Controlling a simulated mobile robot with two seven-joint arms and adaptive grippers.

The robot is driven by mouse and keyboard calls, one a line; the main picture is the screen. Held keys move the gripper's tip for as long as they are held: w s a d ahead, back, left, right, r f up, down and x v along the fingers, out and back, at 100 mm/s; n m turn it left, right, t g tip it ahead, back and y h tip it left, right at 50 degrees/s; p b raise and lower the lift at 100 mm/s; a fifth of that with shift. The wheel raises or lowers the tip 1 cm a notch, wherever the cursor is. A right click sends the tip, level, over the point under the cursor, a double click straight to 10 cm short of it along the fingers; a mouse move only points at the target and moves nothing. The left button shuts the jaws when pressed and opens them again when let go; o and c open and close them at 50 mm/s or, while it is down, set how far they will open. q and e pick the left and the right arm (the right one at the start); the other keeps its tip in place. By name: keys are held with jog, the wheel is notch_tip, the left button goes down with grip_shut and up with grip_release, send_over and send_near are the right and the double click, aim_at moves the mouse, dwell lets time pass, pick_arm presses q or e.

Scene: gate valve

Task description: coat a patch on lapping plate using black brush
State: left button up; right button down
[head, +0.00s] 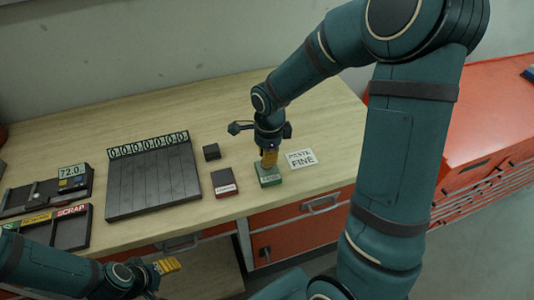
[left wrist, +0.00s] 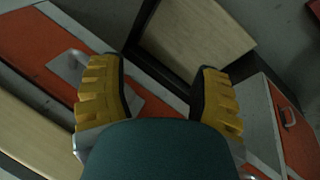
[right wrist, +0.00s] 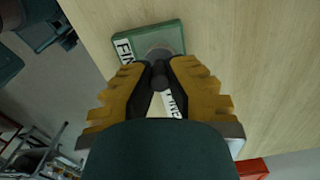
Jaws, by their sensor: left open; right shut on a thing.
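My right gripper (head: 268,160) is shut over the green paste box (head: 270,180) at the table's front. In the right wrist view its fingers (right wrist: 160,78) close on a dark round-ended piece, apparently the black brush (right wrist: 160,74). The brush is over the box's grey round area (right wrist: 158,50); I cannot tell whether it touches. The box carries a FINE label. A large dark grooved plate (head: 152,183), probably the lapping plate, lies left of centre with a row of round marks along its back edge. My left gripper (head: 168,266) is open and empty, low in front of the table.
A PASTE FINE card (head: 301,158) lies right of the box. A 72.0 display (head: 72,178) and a SCRAP tray (head: 68,232) are at left. The table's back is clear.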

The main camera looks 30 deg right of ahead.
jog(key=shift+f+b, duration=0.6)
jog(key=shift+b, duration=0.05)
dwell(2.1)
jog(key=shift+r, duration=0.1)
jog(key=shift+r+p, duration=2.4)
jog(key=shift+r, duration=1.05)
